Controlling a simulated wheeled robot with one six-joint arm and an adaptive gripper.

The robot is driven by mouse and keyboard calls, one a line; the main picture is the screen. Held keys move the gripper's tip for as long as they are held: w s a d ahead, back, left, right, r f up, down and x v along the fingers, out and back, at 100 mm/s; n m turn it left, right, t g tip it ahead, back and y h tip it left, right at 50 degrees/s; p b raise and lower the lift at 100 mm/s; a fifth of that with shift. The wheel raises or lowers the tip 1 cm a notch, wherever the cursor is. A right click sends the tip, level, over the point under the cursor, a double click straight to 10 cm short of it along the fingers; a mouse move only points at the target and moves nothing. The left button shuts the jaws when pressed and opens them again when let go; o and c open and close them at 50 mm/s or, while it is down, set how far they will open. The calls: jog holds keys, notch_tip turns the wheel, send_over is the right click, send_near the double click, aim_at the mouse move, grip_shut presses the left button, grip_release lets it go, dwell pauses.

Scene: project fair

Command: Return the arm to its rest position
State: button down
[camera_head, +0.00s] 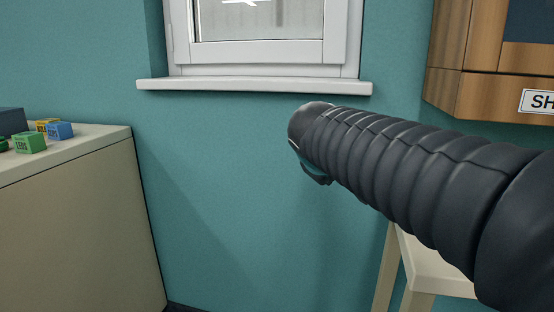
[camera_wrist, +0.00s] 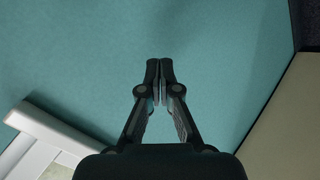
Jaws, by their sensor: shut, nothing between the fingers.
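My gripper (camera_wrist: 159,82) shows in the wrist view with its two dark fingers together and nothing between them. It is in front of the teal wall, with no object touching the fingertips. In the head view my dark ribbed arm reaches in from the right edge toward the middle, below the window; the gripper's fingers are hidden there.
A beige cabinet (camera_head: 75,225) stands at left with green (camera_head: 30,142) and blue (camera_head: 60,130) blocks on top. A white window sill (camera_head: 250,86) is on the wall. A wooden cabinet (camera_head: 490,85) hangs upper right, above a pale stool or table (camera_head: 435,270).

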jog(key=s+d+f+m+g+y, duration=0.1)
jog(key=s+f+m, duration=0.1)
jog(key=s+f, duration=0.3)
jog(key=s+d+f+m+g+y+p, duration=0.1)
jog(key=s+f, duration=0.5)
jog(key=s, duration=0.6)
jog(key=s+d+f+m+g+y+p, duration=0.1)
jog(key=s+d+f+m+g, duration=0.1)
jog(key=s+f, duration=0.4)
jog(key=s+d+m, duration=0.1)
jog(key=s+m, duration=0.1)
jog(key=s, duration=0.1)
jog(key=shift+m, duration=0.4)
jog(key=c, duration=1.9)
grip_release()
